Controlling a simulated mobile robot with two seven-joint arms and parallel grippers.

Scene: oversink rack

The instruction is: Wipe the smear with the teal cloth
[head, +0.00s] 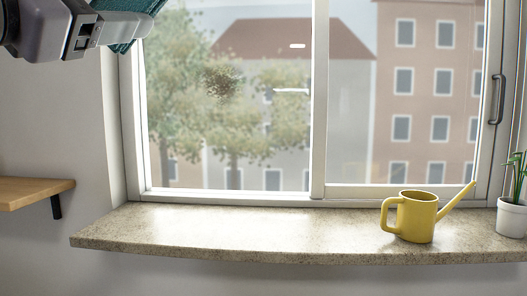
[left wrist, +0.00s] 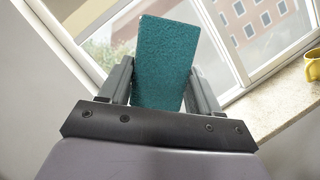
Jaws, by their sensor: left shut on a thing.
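A brown smear (head: 221,82) is on the left window pane in the head view. My left gripper (head: 118,28) comes in at the upper left, left of and above the smear. It is shut on the teal cloth (head: 130,40), which is partly cut off by the top edge of the picture. In the left wrist view the cloth (left wrist: 166,62) stands up between the two fingers of the gripper (left wrist: 160,82). The cloth appears apart from the smear. My right gripper is not in view.
A speckled stone sill (head: 240,232) runs below the window. A yellow watering can (head: 417,217) stands on its right part, beside a potted plant (head: 511,216). A window handle (head: 497,98) is at right. A wooden shelf (head: 32,191) is at left. The sill's left half is clear.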

